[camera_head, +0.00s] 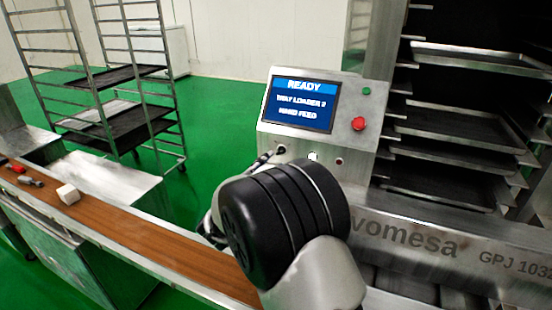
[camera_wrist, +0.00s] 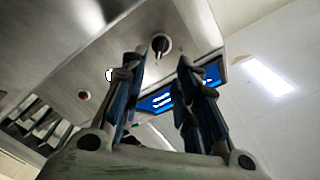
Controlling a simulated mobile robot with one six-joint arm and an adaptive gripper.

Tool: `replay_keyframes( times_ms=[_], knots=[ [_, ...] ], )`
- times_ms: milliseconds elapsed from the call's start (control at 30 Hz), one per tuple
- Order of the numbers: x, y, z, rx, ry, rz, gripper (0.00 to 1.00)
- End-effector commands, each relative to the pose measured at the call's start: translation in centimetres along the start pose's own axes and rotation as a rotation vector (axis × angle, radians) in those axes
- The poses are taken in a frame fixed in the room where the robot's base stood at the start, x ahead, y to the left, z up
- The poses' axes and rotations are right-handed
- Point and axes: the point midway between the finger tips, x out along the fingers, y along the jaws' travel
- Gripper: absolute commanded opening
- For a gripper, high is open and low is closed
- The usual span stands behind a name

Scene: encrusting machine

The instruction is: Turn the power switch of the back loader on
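The control panel (camera_head: 271,129) has a lit screen (camera_head: 300,103) reading READY. At its lower left is a black rotary switch (camera_head: 280,149); the wrist view shows this switch (camera_wrist: 160,45) as a dark knob in a round metal bezel. My gripper (camera_wrist: 161,62) is open and empty. Its two fingers appear on either side of the switch in the wrist view, apparently short of it. In the head view my arm hides most of the gripper, with a dark fingertip showing just left of the switch. No on or off marking is readable.
Beside the switch are a white light (camera_head: 313,156) and a small red indicator (camera_head: 339,161). A red emergency button (camera_head: 358,124) and green button (camera_head: 367,91) sit right of the screen. A tray rack (camera_head: 465,145) stands right; a brown conveyor (camera_head: 150,242) runs at left.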

Motion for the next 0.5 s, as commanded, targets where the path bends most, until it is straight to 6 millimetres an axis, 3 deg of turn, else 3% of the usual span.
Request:
replay_keyframes(
  times_ms=[200, 500],
  knots=[
    [-3.8, -0.1, 0.0, 0.001, -0.001, 0.0, 0.28],
    [-5.0, 0.0, 0.0, 0.001, 0.001, 0.001, 0.28]
  ],
)
